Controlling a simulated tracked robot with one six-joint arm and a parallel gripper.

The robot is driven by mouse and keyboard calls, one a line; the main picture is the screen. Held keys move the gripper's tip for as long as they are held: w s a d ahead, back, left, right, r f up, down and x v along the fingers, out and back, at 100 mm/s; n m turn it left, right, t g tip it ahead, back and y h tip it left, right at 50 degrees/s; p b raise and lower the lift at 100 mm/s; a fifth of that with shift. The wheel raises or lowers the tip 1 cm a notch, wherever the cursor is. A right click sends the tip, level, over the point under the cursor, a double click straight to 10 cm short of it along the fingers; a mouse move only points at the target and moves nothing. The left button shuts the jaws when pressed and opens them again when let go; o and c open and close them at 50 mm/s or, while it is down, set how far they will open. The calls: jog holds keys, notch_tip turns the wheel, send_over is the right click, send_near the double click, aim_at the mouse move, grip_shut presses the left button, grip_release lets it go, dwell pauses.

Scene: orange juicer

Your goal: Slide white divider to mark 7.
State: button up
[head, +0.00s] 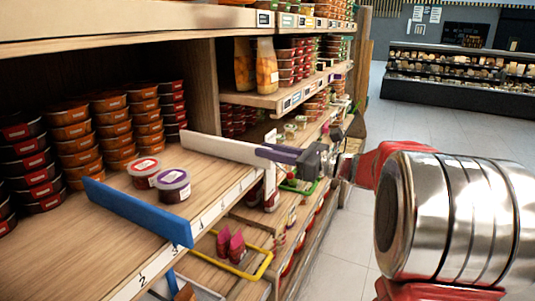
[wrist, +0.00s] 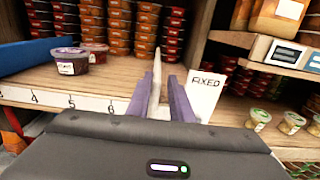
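The white divider (head: 222,147) stands upright across the shelf board near its right end, its front end toward the aisle. In the wrist view the divider (wrist: 157,72) runs away from me between my fingers. My gripper (head: 268,153) has purple fingers, one on each side of the divider's front end; in the wrist view my gripper (wrist: 161,80) straddles it. I cannot tell whether both fingers touch it. The number strip (head: 190,232) runs along the shelf front; the wrist view shows 4, 5 and 6 to the left of my fingers. Mark 7 is not clearly readable.
A blue divider (head: 135,209) stands to the left. Stacked tubs (head: 69,135) fill the back. A FIXED sign (wrist: 205,92) is just right of my fingers.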

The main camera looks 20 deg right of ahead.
jog(key=o, duration=0.3)
jog(key=shift+s, duration=0.1)
jog(key=v, duration=1.3)
jog(key=shift+s+d+f, duration=0.1)
jog(key=shift+s+d, duration=0.05)
jog(key=shift+d, duration=0.1)
jog(key=shift+s, duration=0.15)
